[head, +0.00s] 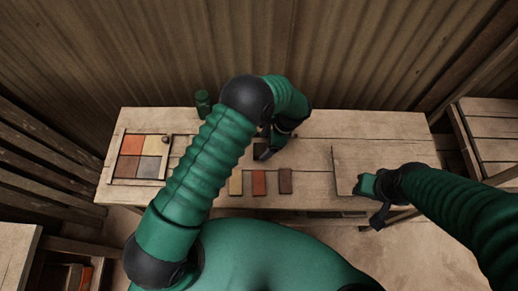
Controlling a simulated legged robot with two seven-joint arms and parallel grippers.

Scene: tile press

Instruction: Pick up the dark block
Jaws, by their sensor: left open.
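The dark brown block (285,181) stands at the right end of a short row near the table's front edge. An orange-red block (258,183) and a tan block (235,182) stand to its left, with small gaps between them. My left gripper (265,150) is open over the table, behind the row and a little left of the dark block, apart from it. Its jaws are small and dark here, and I cannot make out anything between them. My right gripper (369,205) is at the table's front edge, well right of the blocks; its jaw state is unclear.
The wooden table (400,127) has a framed tray (116,157) of coloured tiles at left. A green bottle (203,103) stands at the back edge. A pale board (345,165) lies at right. The table's back right is clear. A corrugated wall rises behind.

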